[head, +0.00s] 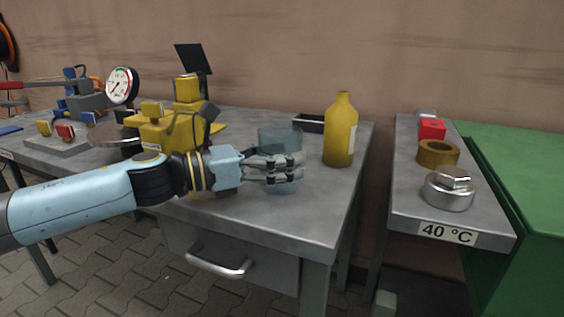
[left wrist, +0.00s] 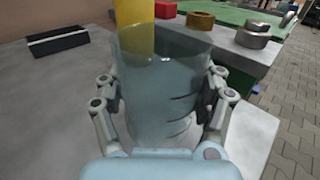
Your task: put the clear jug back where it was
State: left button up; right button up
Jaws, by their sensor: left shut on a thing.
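The clear jug (head: 281,140) is a bluish see-through vessel standing upright at the right part of the grey metal bench. My left gripper (head: 285,171) is shut on it, with the fingers around its lower part. In the left wrist view the jug (left wrist: 165,85) sits between the two fingers of the gripper (left wrist: 160,125), one on each side. Whether its base touches the bench top cannot be told. My right gripper is not in view.
A yellow bottle (head: 341,130) stands just right of the jug, and a black tray (head: 308,123) lies behind it. Yellow equipment (head: 163,130) stands to the left. Beyond a gap is a second bench labelled 40 °C (head: 450,233). The bench front near the jug (head: 290,220) is clear.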

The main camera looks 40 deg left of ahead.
pick_arm(q)
jog(key=shift+r, duration=0.1)
jog(key=o, duration=1.3)
jog(key=shift+c, duration=0.2)
